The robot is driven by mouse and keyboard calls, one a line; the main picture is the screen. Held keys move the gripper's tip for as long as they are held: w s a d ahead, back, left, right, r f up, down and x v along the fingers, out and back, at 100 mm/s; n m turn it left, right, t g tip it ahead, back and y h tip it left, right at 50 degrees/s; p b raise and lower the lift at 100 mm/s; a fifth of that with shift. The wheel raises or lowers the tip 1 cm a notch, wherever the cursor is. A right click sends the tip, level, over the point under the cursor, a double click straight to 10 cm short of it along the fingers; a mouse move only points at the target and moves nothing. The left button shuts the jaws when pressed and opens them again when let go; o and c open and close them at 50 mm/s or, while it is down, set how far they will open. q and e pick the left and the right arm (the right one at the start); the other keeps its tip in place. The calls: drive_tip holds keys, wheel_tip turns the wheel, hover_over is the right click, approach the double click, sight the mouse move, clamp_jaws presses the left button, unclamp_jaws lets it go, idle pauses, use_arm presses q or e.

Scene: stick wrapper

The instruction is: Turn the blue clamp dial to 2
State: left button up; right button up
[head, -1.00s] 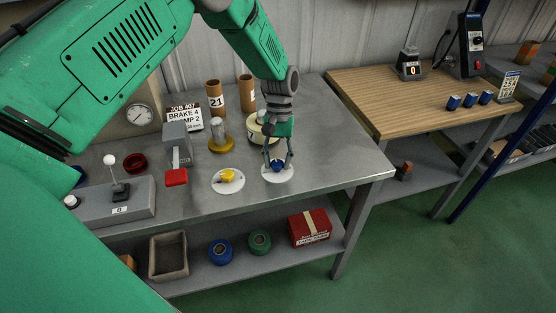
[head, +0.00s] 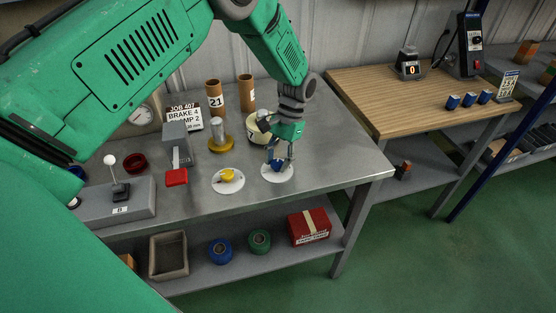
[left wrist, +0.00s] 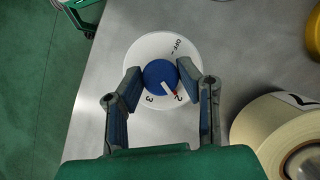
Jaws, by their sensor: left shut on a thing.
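The blue clamp dial (head: 277,166) sits on a round white plate (head: 268,176) on the metal bench. In the left wrist view the dial (left wrist: 158,72) shows a pale pointer with a red tip, aimed at or very near the 2. The white plate (left wrist: 148,44) carries OFF at the top and 2 and 3 on the near side; other marks are hidden. My left gripper (head: 279,160) comes down over the dial, its two fingers (left wrist: 160,78) shut on the dial's sides. My right gripper is in no view.
A yellow dial (head: 228,176) on its own white plate is just left. A cream tape roll (head: 257,131) and a yellow-based post (head: 220,136) stand behind. The job card (head: 184,115) reads brake 4, and its clamp line ends in 2. Bench front is clear.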

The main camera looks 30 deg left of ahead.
use_arm(q)
drive_tip(key=shift+w+r, duration=0.25)
drive_tip(key=shift+w, duration=0.15)
drive_tip(key=o, duration=1.1)
drive_tip(key=shift+o, duration=0.2)
drive_tip(key=shift+f, duration=0.15)
drive_tip(key=shift+s, duration=0.1)
drive_tip(key=v, duration=1.2)
drive_tip(key=shift+f, duration=0.1)
